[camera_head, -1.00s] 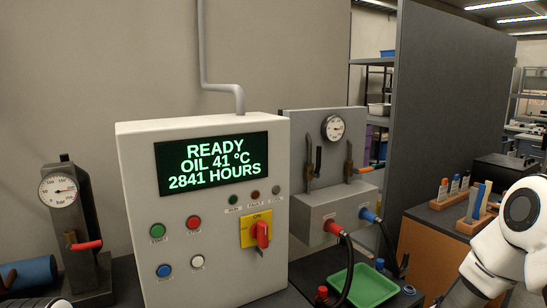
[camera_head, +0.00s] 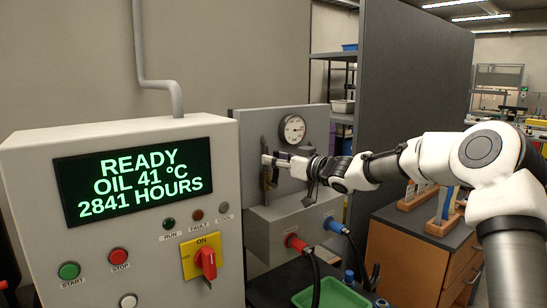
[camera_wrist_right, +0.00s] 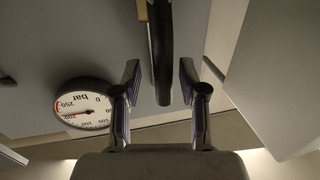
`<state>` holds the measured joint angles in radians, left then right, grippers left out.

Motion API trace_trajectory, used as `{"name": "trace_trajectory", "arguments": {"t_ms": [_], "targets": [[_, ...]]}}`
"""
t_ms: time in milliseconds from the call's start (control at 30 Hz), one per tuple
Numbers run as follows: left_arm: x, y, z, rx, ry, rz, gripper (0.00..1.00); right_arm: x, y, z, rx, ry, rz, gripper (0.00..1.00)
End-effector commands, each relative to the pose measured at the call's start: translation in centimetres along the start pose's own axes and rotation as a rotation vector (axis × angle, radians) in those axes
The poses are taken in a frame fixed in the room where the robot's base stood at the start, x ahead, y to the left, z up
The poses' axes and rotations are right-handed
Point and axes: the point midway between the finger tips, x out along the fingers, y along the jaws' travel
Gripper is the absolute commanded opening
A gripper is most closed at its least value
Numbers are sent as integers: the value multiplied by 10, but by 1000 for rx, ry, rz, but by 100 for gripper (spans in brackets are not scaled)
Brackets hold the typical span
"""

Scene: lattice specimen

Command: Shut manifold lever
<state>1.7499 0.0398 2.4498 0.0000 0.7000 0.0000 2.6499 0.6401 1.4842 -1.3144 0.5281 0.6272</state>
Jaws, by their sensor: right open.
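The grey manifold (camera_head: 292,216) stands right of the control cabinet, with a round gauge (camera_head: 292,129) on its upright back plate. The gauge also shows upside down in the wrist view (camera_wrist_right: 84,105). In the wrist view, the lever's dark handle (camera_wrist_right: 161,50) lies between the open fingers (camera_wrist_right: 160,87), with a gap on each side. The manifold's other lever is hidden behind my right arm. My left gripper is out of view.
The white cabinet (camera_head: 30,225) with a lit display (camera_head: 132,181) and red switch (camera_head: 206,263) stands close on the left. Red (camera_head: 297,243) and blue (camera_head: 333,225) hose connectors stick out of the manifold's front. A green tray (camera_head: 330,295) lies below.

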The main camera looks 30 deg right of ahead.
Motion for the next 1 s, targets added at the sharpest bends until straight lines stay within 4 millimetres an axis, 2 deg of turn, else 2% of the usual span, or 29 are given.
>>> {"name": "trace_trajectory", "arguments": {"t_ms": [233, 267, 300, 367, 400, 767, 1000], "targets": [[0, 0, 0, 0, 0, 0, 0, 3, 0, -1, 1, 2, -1, 42], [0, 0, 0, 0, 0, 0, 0, 3, 0, -1, 1, 2, -1, 39], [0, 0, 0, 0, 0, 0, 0, 3, 0, 0, 1, 2, -1, 25], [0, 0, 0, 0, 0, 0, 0, 3, 0, 0, 1, 2, -1, 3], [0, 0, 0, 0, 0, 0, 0, 3, -1, 0, 1, 2, -1, 0], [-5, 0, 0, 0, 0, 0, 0, 3, 0, 0, 16, 1, -1, 0], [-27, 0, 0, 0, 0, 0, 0, 2, 7, -3, 101, 16, -1, 0]]}}
